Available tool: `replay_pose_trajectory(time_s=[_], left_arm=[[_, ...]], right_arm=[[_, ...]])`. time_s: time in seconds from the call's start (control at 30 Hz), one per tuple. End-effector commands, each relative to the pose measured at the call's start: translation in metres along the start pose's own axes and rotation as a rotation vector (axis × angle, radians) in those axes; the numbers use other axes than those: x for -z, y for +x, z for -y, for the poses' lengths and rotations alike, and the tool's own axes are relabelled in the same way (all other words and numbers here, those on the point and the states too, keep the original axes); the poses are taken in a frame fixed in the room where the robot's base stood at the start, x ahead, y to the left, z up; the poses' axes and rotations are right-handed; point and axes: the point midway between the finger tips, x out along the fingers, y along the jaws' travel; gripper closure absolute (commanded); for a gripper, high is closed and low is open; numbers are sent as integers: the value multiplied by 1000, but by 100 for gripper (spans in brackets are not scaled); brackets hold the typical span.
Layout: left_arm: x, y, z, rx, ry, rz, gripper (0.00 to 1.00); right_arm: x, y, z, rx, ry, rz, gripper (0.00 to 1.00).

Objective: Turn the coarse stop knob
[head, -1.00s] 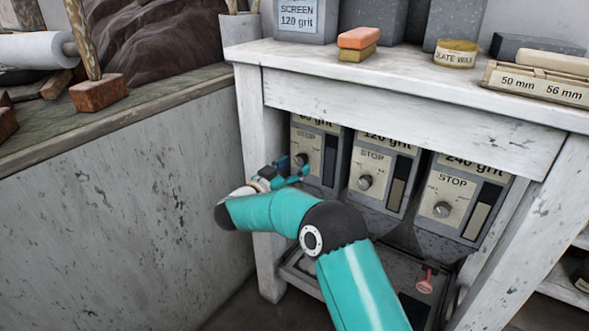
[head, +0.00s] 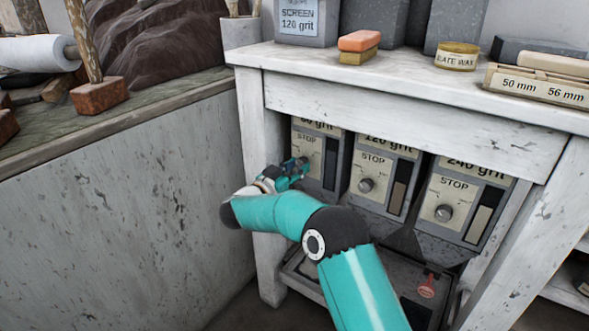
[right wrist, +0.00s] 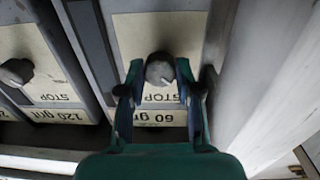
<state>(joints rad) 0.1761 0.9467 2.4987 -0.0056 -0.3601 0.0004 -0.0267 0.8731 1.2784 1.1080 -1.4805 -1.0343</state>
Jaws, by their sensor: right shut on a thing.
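The 60 grit box (head: 331,165) is the leftmost of three grey boxes under the white bench, with a cream STOP plate. Its round grey knob (right wrist: 159,70) sits between my right gripper's fingertips in the right wrist view, where the picture is upside down. A pale pointer mark shows on the knob. My right gripper (head: 300,165) is shut on this knob, which it largely hides in the head view. The gripper also shows in the right wrist view (right wrist: 159,76), one finger on each side of the knob. My left gripper is not in view.
The 120 grit knob (head: 366,185) and 240 grit knob (head: 443,212) are to the right. The white bench leg (head: 262,190) stands close to the left of my right gripper. A tray (head: 400,290) with a red tag (head: 427,288) lies below the boxes.

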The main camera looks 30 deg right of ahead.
Motion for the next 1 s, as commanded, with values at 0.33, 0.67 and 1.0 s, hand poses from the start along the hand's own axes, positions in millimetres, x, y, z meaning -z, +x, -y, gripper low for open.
replay_pose_trajectory(time_s=[0.33,0.67,1.0], left_arm=[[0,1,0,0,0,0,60],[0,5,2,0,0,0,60],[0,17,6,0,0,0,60]], right_arm=[[0,6,-3,-3,83,3,100],[1,7,-4,-7,330,10,100],[1,7,-4,-8,656,19,100]])
